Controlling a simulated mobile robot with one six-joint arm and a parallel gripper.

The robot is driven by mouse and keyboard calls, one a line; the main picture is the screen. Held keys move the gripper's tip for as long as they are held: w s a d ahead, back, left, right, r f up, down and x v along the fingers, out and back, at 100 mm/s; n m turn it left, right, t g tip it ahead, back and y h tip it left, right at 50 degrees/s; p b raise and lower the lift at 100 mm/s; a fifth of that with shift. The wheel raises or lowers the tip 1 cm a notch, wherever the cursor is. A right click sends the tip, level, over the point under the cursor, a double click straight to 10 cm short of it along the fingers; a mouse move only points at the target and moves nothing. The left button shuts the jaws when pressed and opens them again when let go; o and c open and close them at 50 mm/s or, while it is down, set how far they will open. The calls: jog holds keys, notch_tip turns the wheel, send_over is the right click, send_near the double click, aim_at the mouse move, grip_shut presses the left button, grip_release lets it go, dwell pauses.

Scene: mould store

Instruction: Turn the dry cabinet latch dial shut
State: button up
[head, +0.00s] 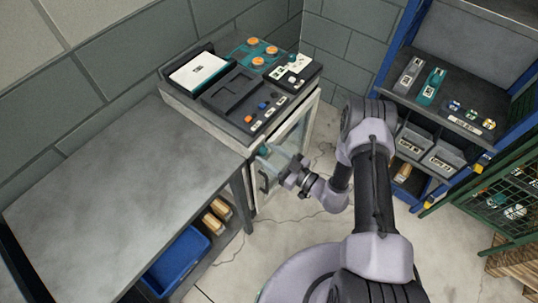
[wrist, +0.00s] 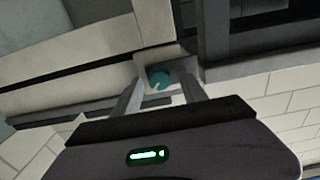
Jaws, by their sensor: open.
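The latch dial (wrist: 159,77) is a small round teal knob on a pale square plate in the wrist view, with a pale mark at its lower left edge. In the head view the dial (head: 264,150) is a small teal spot near the top of the cabinet's front. The dry cabinet (head: 287,137) has a pale frame and a glass door. My gripper (head: 288,180) is in front of the cabinet. In the wrist view its two fingers (wrist: 160,84) are apart, one on each side of the dial. I cannot tell whether they touch it.
Trays and devices with orange knobs (head: 254,41) stand on the cabinet top. A grey bench (head: 120,165) adjoins it at the left, with a blue bin (head: 178,262) below. A blue-framed shelf (head: 391,60) and a green mesh cage (head: 510,190) stand at the right.

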jog(key=shift+w, duration=0.1)
grip_shut()
jog(key=shift+n, duration=0.3)
jog(key=n+b, duration=0.1)
jog(key=n, duration=0.2)
jog(key=shift+f+n, duration=0.1)
jog(key=shift+n, duration=0.3)
jog(key=n+b, duration=0.1)
jog(key=n, duration=0.3)
jog(key=shift+a+n, duration=0.1)
jog(key=shift+n, duration=0.2)
jog(key=n, duration=0.4)
jog(key=n+b, duration=0.1)
jog(key=n, duration=0.3)
jog(key=shift+n, duration=0.5)
